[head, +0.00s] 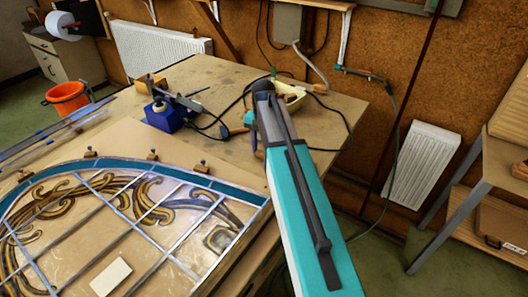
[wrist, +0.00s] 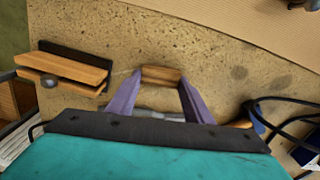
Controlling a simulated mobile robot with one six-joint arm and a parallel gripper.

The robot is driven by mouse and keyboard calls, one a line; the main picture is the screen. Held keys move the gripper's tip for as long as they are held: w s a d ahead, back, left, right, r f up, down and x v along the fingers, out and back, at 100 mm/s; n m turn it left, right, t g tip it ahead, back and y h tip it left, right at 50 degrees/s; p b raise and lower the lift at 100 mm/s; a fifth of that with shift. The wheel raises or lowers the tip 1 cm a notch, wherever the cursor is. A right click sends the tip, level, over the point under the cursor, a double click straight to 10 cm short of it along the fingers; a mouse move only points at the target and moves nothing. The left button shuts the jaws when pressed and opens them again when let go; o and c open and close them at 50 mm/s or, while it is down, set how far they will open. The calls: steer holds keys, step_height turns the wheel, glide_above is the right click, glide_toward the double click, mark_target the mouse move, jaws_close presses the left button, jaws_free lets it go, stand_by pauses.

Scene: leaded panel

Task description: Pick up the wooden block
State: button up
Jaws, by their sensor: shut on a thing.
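In the wrist view, the wooden block (wrist: 161,73) is a small, light brown piece lying between the tips of my two purple fingers. My gripper (wrist: 160,80) is shut on it, one finger on each side. The speckled tabletop shows behind the block; I cannot tell whether the block touches it. In the head view, my teal arm hides the block and most of my gripper; only a bit of purple finger (head: 253,139) shows at the arm's left edge.
A wooden piece with a dark strip (wrist: 70,66) lies left of my gripper in the wrist view. Dark cables (wrist: 285,104) lie at right. In the head view, the leaded panel (head: 110,215) fills the lower left, and a blue tool (head: 164,116) stands on the workbench (head: 225,75).

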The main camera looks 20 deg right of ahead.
steer(key=shift+r+b, duration=0.5)
steer(key=shift+r, duration=0.7)
steer(key=s+a+b, duration=0.1)
steer(key=s+a, duration=0.1)
steer(key=s, duration=0.2)
steer(key=s+a+r+b, duration=0.1)
steer(key=s+a, duration=0.1)
steer(key=s, duration=0.3)
steer(key=s+a+b, duration=0.1)
steer(key=s+a, duration=0.2)
steer(key=s, duration=0.2)
steer(key=shift+s+r+b, duration=0.15)
steer(key=shift+r+b, duration=0.2)
steer(key=shift+b, duration=0.05)
steer(key=shift+a, duration=0.1)
steer(key=shift+w+a+r+n+p, duration=0.2)
steer(key=shift+w+r+n+p, duration=0.1)
steer(key=shift+w+n+p, duration=0.15)
steer(key=w+a+r+n+p, duration=0.3)
steer(key=w+a+n+p, duration=0.2)
steer(key=w+n, duration=0.5)
steer(key=shift+w+a+n+p, duration=0.15)
steer(key=shift+a+n+p, duration=0.45)
steer(key=shift+n, duration=1.45)
steer(key=shift+a, duration=0.2)
steer(key=shift+d, duration=0.15)
